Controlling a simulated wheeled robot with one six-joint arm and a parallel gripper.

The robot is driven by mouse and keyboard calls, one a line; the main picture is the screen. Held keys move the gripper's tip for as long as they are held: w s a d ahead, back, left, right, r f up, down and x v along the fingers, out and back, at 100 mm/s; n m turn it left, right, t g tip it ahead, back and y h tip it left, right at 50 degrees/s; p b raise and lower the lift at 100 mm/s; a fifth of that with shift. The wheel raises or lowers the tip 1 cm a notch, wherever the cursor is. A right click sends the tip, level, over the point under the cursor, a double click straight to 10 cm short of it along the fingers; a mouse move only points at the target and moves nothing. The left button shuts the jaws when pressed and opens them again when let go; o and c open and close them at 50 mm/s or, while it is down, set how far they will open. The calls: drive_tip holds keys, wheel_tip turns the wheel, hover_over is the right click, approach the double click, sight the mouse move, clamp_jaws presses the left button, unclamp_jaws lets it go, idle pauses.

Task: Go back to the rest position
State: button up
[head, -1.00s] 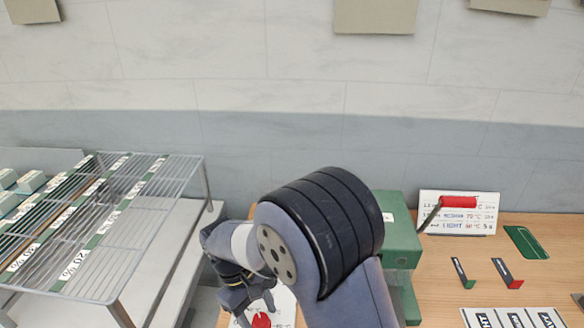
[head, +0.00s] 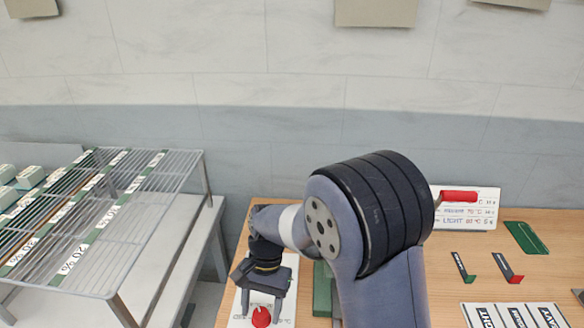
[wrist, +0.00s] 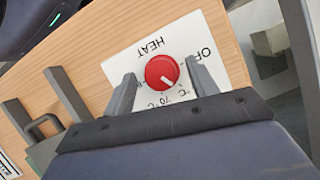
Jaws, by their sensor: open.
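My gripper (head: 263,301) is open and points down over the red dial knob (head: 261,317) at the front edge of the head view. In the wrist view my gripper (wrist: 163,88) has one finger on each side of the knob (wrist: 161,73), with visible gaps between. The knob sits on a white panel (wrist: 142,55) marked HEAT, with temperature marks partly covered by the fingers. How high the fingertips are above the panel is hard to tell. Nothing is held.
A wire rack (head: 190,172) stands left. Small tags (head: 508,271) and label cards (head: 515,316) lie on the wooden table (head: 440,275).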

drive_tip(key=m+y, duration=0.1)
drive_tip(key=m, duration=0.2)
drive_tip(key=m+t+y+b, duration=0.1)
drive_tip(key=m, duration=0.2)
drive_tip(key=shift+s+d, duration=0.1)
drive_tip(key=shift+d, duration=0.05)
idle(0.3)
